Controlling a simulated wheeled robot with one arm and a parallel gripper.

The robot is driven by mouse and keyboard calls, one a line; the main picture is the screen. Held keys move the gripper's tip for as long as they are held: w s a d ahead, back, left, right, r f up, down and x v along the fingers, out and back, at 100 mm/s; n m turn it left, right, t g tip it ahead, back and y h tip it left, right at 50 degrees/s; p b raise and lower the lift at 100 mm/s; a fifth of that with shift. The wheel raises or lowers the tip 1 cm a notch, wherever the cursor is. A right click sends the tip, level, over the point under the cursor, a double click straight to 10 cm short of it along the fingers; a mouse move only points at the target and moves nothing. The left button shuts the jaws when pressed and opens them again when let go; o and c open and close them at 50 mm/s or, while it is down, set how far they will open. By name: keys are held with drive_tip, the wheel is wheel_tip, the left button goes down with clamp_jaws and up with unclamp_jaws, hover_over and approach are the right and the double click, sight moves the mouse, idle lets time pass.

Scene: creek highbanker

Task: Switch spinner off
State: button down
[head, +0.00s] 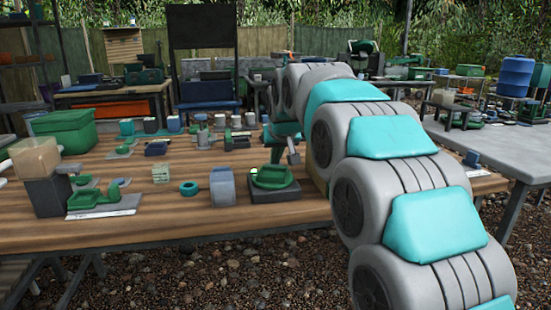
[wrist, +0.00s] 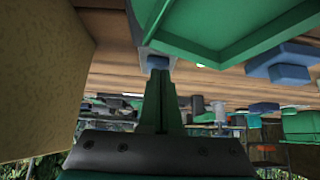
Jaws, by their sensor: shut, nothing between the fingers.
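The likely spinner is a round green dish on a dark square base (head: 287,193), near the front edge of the wooden table. A small green light (head: 254,171) glows at its left rim. My gripper (head: 276,158) is low over the back of this dish, partly hidden by my arm. In the wrist view, my gripper (wrist: 158,78) is shut and empty. Its tips are very close to a small blue block (wrist: 157,62) on a grey base, beside a large green walled part (wrist: 235,30). I cannot tell whether the tips touch the blue block.
A grey-blue rounded block (head: 222,187) and a blue-green ring (head: 189,188) lie left of the dish. A green bin (head: 63,130) stands at the back left. A beige body (wrist: 40,75) fills the wrist view's left side.

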drive_tip(key=shift+s+f, duration=0.1)
drive_tip(key=shift+f, duration=0.3)
drive_tip(key=shift+r, duration=0.3)
drive_tip(key=shift+r+p, duration=0.45)
drive_tip(key=shift+r, duration=0.25)
drive_tip(key=shift+r, duration=0.1)
drive_tip(key=shift+r, duration=0.25)
drive_tip(key=r, duration=0.1)
drive_tip(key=r+p, duration=0.2)
drive_tip(key=shift+s+d+r, duration=0.1)
drive_tip(key=shift+s+r, duration=0.15)
drive_tip(key=shift+r, duration=0.05)
drive_tip(key=s+d+r, duration=0.2)
drive_tip(key=s+r, duration=0.3)
drive_tip(key=s, duration=0.2)
drive_tip(key=shift+s+r, duration=0.3)
drive_tip(key=shift+r, duration=0.05)
